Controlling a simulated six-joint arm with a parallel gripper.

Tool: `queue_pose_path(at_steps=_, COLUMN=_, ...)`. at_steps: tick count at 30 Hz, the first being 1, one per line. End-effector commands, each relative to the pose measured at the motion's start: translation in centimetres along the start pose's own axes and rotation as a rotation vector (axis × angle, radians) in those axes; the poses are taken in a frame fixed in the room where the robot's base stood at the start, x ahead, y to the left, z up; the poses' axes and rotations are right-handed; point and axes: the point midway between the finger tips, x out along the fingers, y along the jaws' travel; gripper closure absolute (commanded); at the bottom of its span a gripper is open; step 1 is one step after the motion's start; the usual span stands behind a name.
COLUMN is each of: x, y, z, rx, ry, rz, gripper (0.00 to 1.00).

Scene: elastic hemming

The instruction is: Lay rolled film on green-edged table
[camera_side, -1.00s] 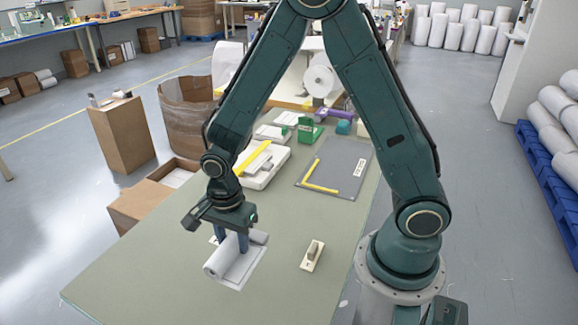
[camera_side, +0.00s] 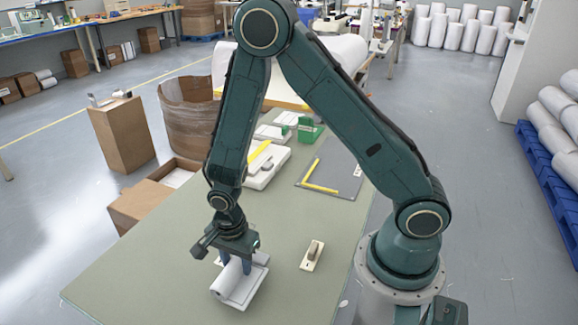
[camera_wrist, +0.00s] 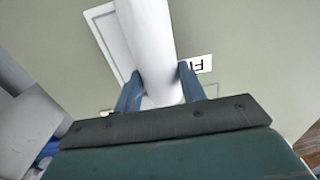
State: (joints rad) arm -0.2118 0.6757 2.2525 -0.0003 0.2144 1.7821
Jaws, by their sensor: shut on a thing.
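A white rolled film (camera_side: 226,283) is between the blue fingers of my gripper (camera_side: 237,264), low over the near part of the grey-green table (camera_side: 150,262). The wrist view shows the roll (camera_wrist: 151,45) running lengthwise between the two fingers of my gripper (camera_wrist: 160,88), which are shut on it. A white-bordered rectangle (camera_wrist: 104,18) on the table top shows beside the roll, partly hidden by it. A printed label (camera_wrist: 203,64) is partly covered by the right finger. Whether the roll touches the table is hard to tell.
A small cream block with a handle (camera_side: 312,256) sits right of the roll. A grey mat with a yellow angle (camera_side: 333,178) and a white tray (camera_side: 266,168) lie farther back. An open cardboard box (camera_side: 140,205) stands off the left edge. The table's near left is clear.

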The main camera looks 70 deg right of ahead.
Motion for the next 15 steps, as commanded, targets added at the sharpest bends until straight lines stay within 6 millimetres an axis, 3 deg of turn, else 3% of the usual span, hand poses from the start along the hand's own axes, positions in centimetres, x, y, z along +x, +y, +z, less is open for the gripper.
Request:
queue_pose_path(at_steps=6, x=1.9, y=0.0, z=0.0, rx=0.0, ry=0.0, rz=0.001, gripper=0.9)
queue_pose_path(at_steps=15, x=2.1, y=0.0, z=0.0, rx=0.0, ry=0.0, rz=-0.001, gripper=0.9)
